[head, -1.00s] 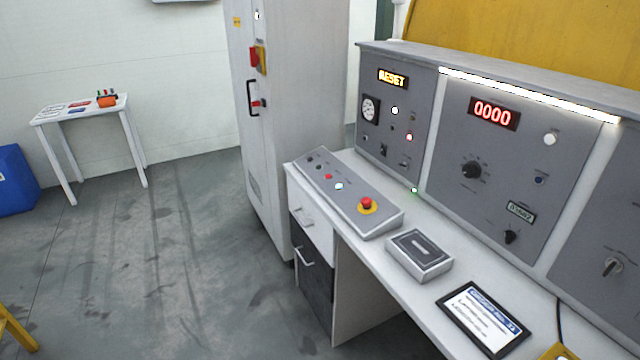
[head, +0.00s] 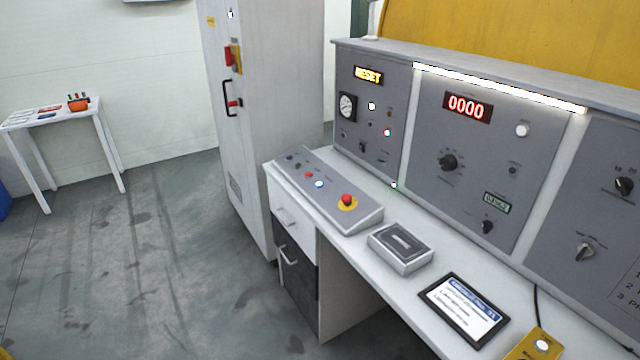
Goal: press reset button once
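A sloped grey button box (head: 328,190) sits on the left end of the white console desk. It carries a row of small buttons, among them a lit blue-white button (head: 319,184) and a red button (head: 308,174), and a red mushroom button on a yellow ring (head: 347,201). The button labels are too small to read, so I cannot tell which one is the reset button. An amber display (head: 368,75) on the upright panel reads RESET. Neither of my grippers is in view.
A grey box (head: 400,247) and a tablet (head: 464,308) lie on the desk, with a yellow device (head: 536,345) at the front right. A tall white cabinet (head: 265,120) stands left of the console. The floor (head: 150,250) at left is open.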

